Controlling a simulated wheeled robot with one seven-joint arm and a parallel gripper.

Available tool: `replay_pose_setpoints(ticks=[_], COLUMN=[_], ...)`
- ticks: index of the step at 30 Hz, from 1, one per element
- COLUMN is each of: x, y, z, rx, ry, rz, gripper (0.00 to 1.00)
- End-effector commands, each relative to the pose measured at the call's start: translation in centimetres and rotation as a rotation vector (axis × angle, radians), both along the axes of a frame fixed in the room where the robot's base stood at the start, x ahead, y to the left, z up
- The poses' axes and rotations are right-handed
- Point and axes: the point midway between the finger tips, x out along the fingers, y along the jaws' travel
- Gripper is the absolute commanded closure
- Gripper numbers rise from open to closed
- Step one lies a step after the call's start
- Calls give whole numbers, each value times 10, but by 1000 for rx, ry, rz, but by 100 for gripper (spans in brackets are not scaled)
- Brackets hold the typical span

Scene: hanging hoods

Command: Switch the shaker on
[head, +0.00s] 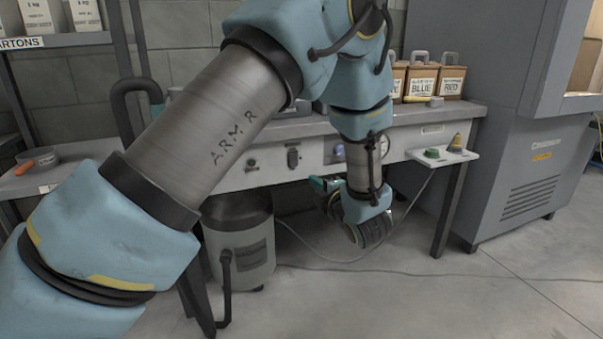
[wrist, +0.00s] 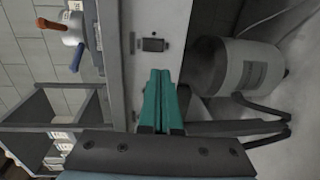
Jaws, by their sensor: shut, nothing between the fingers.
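My gripper (wrist: 160,74) is shut and empty, its teal fingers pressed together in front of the bench's pale front panel (wrist: 170,18). In the head view the gripper (head: 320,184) shows partly behind my wrist, below the panel. A dark switch (wrist: 153,44) on the panel lies just beyond the fingertips in the wrist view, with no clear contact. A similar dark switch (head: 292,158) and a small dark knob (head: 252,165) show on the panel in the head view. No shaker can be made out for certain; my arm hides part of the bench top.
A grey drum (head: 240,240) stands under the bench, with a cable on the floor. A small side shelf (head: 445,157) carries a green button (head: 432,153). Boxes (head: 422,82) stand on the bench, and a large grey cabinet (head: 530,150) stands right. Floor in front is open.

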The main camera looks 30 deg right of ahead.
Motion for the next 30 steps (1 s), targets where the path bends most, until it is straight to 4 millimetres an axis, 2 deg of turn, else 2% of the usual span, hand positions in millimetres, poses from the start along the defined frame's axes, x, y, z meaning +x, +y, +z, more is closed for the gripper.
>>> replay_pose_setpoints(ticks=[5,12,18,24,30], x=[26,76,110,129,134], y=[-2,-8,-13,-15,-16], z=[-3,-9,-14,-16,-16], rx=[0,1,1,2,1], ry=[-1,-1,0,0,-1], rz=[3,3,1,-1,-1], gripper=[100,100,100,100,100])
